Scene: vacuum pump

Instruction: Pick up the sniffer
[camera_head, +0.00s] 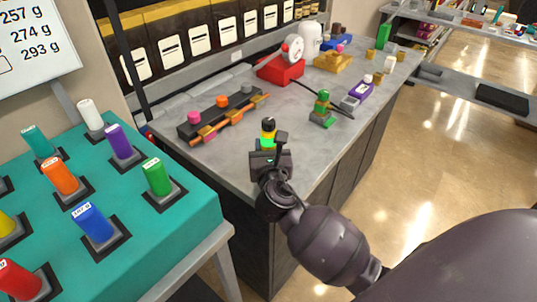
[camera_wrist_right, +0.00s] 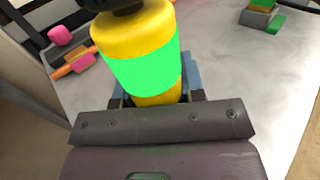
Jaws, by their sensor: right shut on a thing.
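My right gripper (camera_head: 269,152) is over the near edge of the grey bench, shut on a yellow cylinder (camera_head: 268,131) with a bright green band and a black top. The cylinder stands roughly upright between the fingers. In the right wrist view the same cylinder (camera_wrist_right: 142,65) fills the upper middle, and the fingertips are mostly hidden behind it. No label on it can be read, so I cannot tell by name that it is the sniffer. Whether its base touches the bench is hidden by the gripper. My left gripper is not in view.
The grey bench (camera_head: 225,150) holds an orange-and-black rack (camera_head: 222,115), a red device (camera_head: 281,70) with a dark cable, a green object (camera_head: 322,108) and a purple device (camera_head: 357,93). A teal table (camera_head: 130,235) with several coloured canisters stands at left.

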